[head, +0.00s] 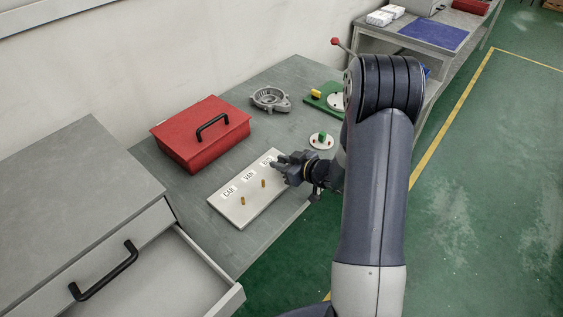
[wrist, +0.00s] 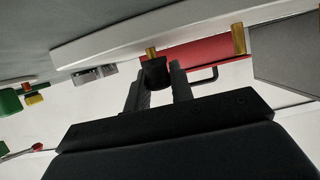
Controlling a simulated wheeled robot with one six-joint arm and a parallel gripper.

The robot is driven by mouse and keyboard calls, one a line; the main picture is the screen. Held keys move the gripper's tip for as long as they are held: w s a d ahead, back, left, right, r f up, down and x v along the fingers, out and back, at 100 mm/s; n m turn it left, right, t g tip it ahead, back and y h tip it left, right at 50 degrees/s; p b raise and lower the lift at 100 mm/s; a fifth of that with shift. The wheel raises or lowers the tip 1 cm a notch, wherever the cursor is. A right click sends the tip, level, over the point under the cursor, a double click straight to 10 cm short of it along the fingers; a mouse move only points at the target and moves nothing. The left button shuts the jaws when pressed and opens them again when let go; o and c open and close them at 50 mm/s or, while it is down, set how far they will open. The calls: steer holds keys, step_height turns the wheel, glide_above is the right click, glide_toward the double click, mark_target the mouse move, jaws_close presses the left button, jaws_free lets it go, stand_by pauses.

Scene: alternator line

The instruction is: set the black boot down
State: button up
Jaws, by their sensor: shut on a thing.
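My gripper (head: 281,168) is at the right end of a pale board (head: 232,211) with labels CAR, VAN and a third, partly covered one. In the wrist view, which is upside down, my gripper (wrist: 160,88) is shut on the black boot (wrist: 155,72). The boot is dark and small and lines up with a brass peg (wrist: 152,51). I cannot tell whether it is around the peg or in front of it. Another brass peg (wrist: 238,40) is bare. In the head view, two pegs show bare (head: 243,201) (head: 263,183); the boot cannot be made out there.
A red box (head: 190,148) with a black handle stands behind the board. A grey casting (head: 270,99), a white disc with a green block (head: 321,140) and a green plate (head: 318,103) lie farther right. An open drawer (head: 165,270) is at front left.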

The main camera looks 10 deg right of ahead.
steer(key=shift+f, duration=0.1)
stand_by(0.3)
steer(key=shift+f, duration=0.2)
steer(key=o, duration=0.9)
steer(key=shift+o, duration=0.2)
